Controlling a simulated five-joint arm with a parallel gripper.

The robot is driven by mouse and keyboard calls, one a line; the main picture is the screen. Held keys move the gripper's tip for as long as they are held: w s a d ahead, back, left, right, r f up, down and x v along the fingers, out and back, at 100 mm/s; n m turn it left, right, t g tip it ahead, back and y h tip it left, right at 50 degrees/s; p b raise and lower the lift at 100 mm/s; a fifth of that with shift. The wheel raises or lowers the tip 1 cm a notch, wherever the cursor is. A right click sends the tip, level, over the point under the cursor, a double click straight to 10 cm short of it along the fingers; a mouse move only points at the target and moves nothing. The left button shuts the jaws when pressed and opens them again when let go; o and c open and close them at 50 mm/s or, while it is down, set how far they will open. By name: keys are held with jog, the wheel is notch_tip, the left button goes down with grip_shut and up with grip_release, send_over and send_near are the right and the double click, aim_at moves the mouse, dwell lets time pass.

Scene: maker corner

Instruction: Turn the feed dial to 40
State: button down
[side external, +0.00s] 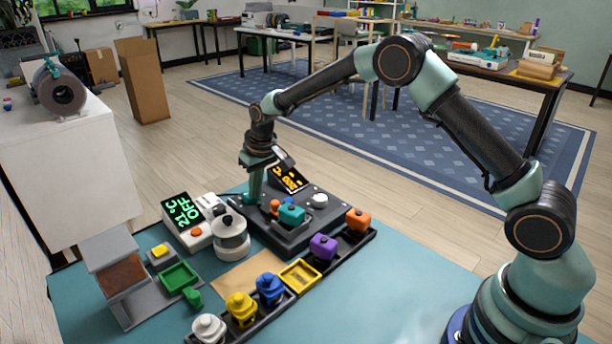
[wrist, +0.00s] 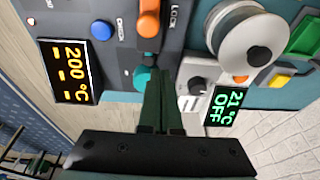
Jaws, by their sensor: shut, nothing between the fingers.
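My gripper (wrist: 155,74) is shut and empty, pointing down over the dark control machine (side external: 310,232). In the side view its tips (side external: 252,200) are at the machine's left end. In the wrist view a round teal knob (wrist: 144,77) lies right beside the fingertips and is partly covered by them; I cannot tell whether they touch. An orange lever-like part (wrist: 148,22) and a blue round button (wrist: 101,30) are nearby. The machine's display (wrist: 70,72) reads 200 °C in orange, with dashes on other lines.
A white box with a green display (side external: 184,211) reading 21 °C OFF and a white spool (side external: 230,236) stand close by on the left. A black rail (side external: 338,256) with coloured pieces runs in front. The teal tabletop (side external: 385,290) is clear at right.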

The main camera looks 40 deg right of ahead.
jog(key=shift+w+v, duration=0.2)
jog(key=shift+v, duration=0.65)
jog(key=shift+w+v, duration=0.2)
jog(key=shift+v, duration=0.7)
jog(key=shift+w+d+f, duration=0.1)
jog(key=shift+d+f, duration=0.4)
jog(key=shift+f, duration=0.5)
jog(key=shift+w+d+f, duration=0.1)
jog(key=shift+d+f, duration=0.45)
jog(key=shift+f, duration=0.4)
jog(key=shift+d+f, duration=0.5)
jog(key=shift+f, duration=0.5)
jog(key=shift+w+a, duration=0.1)
jog(key=shift+w, duration=0.1)
jog(key=shift+s+a, duration=0.2)
jog(key=shift+a, duration=0.45)
jog(key=shift+a, duration=0.35)
